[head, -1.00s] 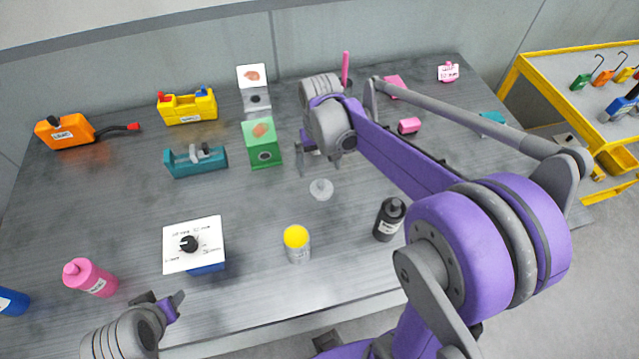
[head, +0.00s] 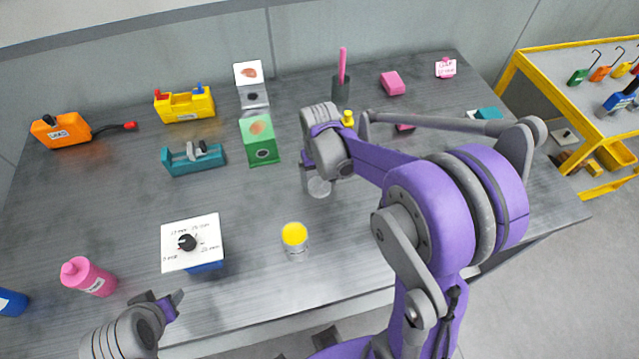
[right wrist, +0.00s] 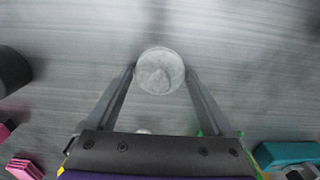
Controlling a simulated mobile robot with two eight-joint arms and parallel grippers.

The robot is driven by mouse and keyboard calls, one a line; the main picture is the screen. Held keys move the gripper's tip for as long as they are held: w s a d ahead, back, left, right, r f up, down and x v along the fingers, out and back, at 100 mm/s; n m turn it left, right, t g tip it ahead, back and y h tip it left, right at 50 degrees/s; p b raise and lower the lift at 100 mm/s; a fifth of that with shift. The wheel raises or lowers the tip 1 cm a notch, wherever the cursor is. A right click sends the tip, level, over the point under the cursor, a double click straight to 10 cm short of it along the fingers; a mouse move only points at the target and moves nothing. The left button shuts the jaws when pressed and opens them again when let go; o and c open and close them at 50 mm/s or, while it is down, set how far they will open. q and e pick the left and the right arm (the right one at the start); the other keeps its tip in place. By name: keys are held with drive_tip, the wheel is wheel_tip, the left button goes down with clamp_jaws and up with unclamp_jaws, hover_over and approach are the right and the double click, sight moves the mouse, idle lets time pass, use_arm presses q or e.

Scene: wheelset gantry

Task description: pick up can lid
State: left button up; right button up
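The can lid (head: 319,187) is a round grey disc with a small knob, lying on the grey workbench right of the middle. In the right wrist view the lid (right wrist: 159,71) sits between the fingertips of my right gripper (right wrist: 159,76). The fingers are apart, one on each side of the lid; whether they touch its rim I cannot tell. In the head view my right gripper (head: 318,182) is down at the lid and partly covers it. An open can with a yellow top (head: 295,240) stands nearer the front. My left gripper (head: 163,300) is open and empty at the front left edge.
A green box (head: 262,150) and a teal fixture (head: 194,160) stand left of the lid. A white-topped dial box (head: 191,243) and a pink bottle (head: 89,277) are at front left. The bench around the lid is mostly clear.

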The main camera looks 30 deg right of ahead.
drive_tip(key=c, duration=0.8)
